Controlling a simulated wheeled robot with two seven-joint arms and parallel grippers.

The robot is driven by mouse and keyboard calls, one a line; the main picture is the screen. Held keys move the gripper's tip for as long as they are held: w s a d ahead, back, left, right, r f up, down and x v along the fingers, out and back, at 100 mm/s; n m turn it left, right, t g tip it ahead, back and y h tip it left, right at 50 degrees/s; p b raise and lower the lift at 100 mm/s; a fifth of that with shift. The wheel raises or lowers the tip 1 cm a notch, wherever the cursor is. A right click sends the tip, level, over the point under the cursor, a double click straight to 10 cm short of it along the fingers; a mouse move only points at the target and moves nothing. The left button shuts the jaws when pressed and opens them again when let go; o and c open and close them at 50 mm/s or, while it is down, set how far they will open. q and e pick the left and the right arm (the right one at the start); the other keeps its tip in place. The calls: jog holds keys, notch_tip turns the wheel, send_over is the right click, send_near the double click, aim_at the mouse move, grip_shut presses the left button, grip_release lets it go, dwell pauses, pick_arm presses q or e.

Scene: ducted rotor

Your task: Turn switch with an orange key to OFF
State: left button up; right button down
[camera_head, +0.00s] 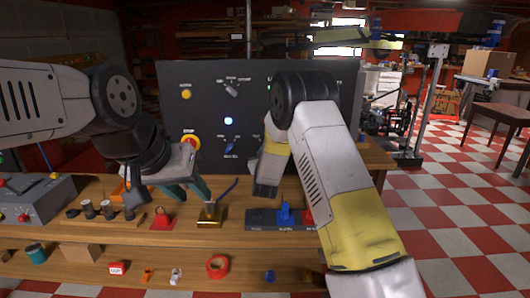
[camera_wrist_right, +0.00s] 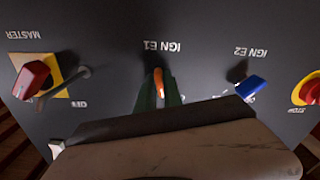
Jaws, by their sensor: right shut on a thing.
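The switch with the orange key (camera_wrist_right: 158,80) is on the dark panel under the label IGN E1 in the right wrist view, which shows the panel upside down. My right gripper (camera_wrist_right: 158,88) has its green fingers shut on the orange key, one on each side. The key's exact angle and its OFF mark are hidden by the gripper. In the head view my right arm covers this switch. My left gripper (camera_head: 187,190) is open and empty above the workbench, in front of the panel (camera_head: 185,75).
In the right wrist view a blue switch (camera_wrist_right: 250,88) labelled IGN E2 and a STOP button (camera_wrist_right: 308,91) are to the right. A red MASTER switch (camera_wrist_right: 31,79) is to the left. Small parts and stands crowd the bench (camera_head: 190,240).

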jog(key=n, duration=0.4)
jog(key=shift+n, duration=0.3)
dwell(0.5)
jog(key=c, duration=1.5)
grip_release()
jog(key=s, duration=0.8)
